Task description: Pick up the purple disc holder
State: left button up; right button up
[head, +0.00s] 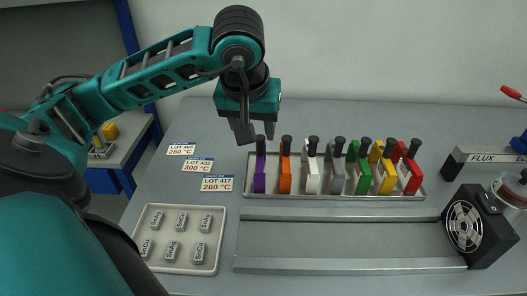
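The purple disc holder (259,176) stands upright at the left end of a row of coloured holders in a shallow tray. It has a dark knob on top. My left gripper (256,136) points down just above it, with its dark fingers apart near the knob. The gripper looks open and empty; I cannot tell whether a finger touches the knob. My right gripper is not in view.
An orange holder (285,177) stands just right of the purple one, with several more beyond it in the tray (340,196). Lot cards (217,184) and a tray of labelled blocks (152,214) lie left. A fan (465,228) stands right.

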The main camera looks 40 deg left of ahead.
aim_at(259, 141)
pick_arm(q)
jog(key=x, duration=0.9)
jog(key=shift+w+r+b, duration=0.15)
jog(key=shift+b, duration=0.15)
jog(key=shift+c, duration=0.4)
grip_shut()
